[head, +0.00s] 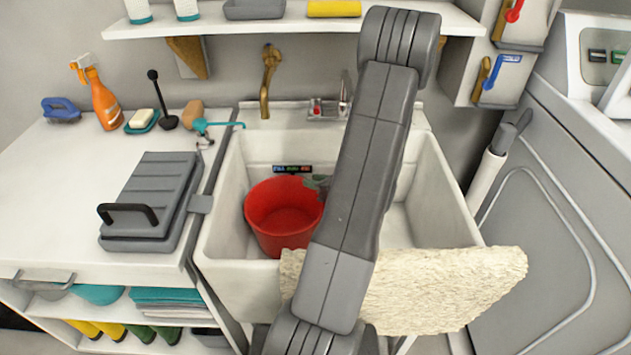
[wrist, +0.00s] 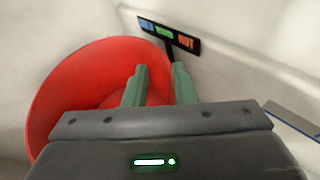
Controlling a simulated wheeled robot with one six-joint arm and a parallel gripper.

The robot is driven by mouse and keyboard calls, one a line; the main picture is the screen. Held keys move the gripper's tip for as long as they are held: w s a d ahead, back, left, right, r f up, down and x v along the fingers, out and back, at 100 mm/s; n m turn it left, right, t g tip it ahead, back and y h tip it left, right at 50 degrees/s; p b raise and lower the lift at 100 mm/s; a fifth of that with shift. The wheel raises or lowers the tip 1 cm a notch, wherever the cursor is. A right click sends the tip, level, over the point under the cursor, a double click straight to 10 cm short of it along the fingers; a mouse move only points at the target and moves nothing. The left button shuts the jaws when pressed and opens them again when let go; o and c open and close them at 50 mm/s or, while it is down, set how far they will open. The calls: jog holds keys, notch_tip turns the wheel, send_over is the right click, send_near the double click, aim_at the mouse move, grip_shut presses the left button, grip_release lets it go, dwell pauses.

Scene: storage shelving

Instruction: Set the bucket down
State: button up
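The red bucket (head: 284,215) is inside the white sink basin (head: 226,245), left of its middle, and looks roughly upright. Its base is hidden by the sink's front wall, so I cannot tell whether it touches the bottom. My gripper (head: 318,183) is at the bucket's back right rim, partly hidden by my arm. In the wrist view, the green fingers (wrist: 159,80) straddle the rim of the bucket (wrist: 80,85), one inside and one outside.
A small label strip (head: 292,169) is on the sink's back wall, close behind the fingers. A brass tap (head: 269,80) stands above. A cream cloth (head: 440,290) covers the sink's front right edge. The basin's right side is clear.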

jog(key=shift+r+p, duration=0.3)
jog(key=shift+r, duration=0.1)
jog(key=p+v, duration=0.2)
jog(key=v, duration=1)
jog(key=shift+r, duration=0.2)
